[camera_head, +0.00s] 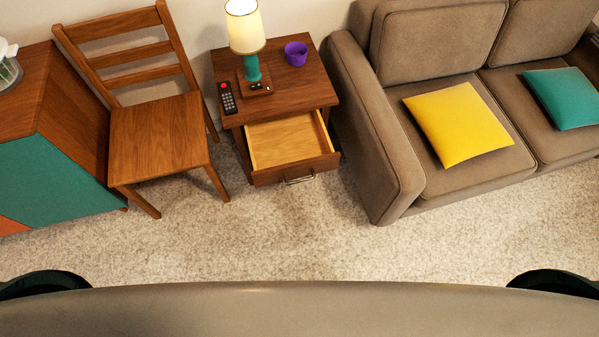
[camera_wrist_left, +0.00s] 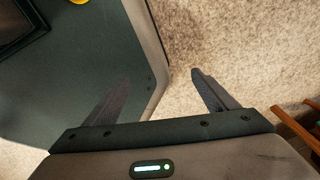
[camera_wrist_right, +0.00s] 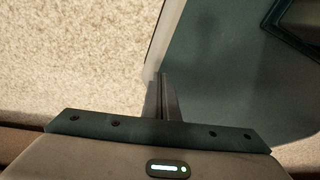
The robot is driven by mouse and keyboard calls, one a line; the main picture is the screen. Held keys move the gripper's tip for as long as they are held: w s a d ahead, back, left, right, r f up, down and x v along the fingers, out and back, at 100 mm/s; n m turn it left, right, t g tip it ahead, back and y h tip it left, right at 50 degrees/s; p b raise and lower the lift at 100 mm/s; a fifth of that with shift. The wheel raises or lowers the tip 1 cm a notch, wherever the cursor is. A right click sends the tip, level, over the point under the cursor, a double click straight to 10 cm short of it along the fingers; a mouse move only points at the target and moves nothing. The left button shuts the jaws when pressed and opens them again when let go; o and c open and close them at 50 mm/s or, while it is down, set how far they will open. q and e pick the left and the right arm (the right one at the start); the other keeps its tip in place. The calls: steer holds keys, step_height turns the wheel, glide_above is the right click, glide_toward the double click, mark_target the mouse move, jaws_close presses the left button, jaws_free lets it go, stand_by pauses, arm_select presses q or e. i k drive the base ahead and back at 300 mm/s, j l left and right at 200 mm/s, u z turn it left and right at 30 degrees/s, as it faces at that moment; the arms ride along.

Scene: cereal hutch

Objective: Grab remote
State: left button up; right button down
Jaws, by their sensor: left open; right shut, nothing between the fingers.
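A dark remote (camera_head: 228,98) with a red button lies on the top of the wooden side table (camera_head: 222,64), near its left edge and left of the lamp. Neither gripper shows in the head view. In the left wrist view my left gripper (camera_wrist_left: 160,90) is open and empty, above the carpet and my own base. In the right wrist view my right gripper (camera_wrist_right: 162,85) is shut with nothing between its fingers, also over the carpet and my base. The remote is in neither wrist view.
The table's drawer (camera_head: 285,143) stands open and looks empty. A lit lamp (camera_head: 246,35) and a purple cup (camera_head: 296,53) stand on the table. A wooden chair (camera_head: 157,135) is left of it, a brown sofa (camera_head: 390,150) right. Carpet (camera_head: 270,235) in front is clear.

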mark_target(230, 107)
steer(key=i+j+z, duration=0.15)
steer(key=j, duration=0.3)
steer(key=i+j+z, duration=0.15)
steer(key=j, duration=0.3)
steer(key=i+j+z, duration=0.15)
steer(key=j, duration=0.35)
steer(key=j+z, duration=0.2)
steer(key=j, duration=0.3)
steer(key=i, duration=0.05)
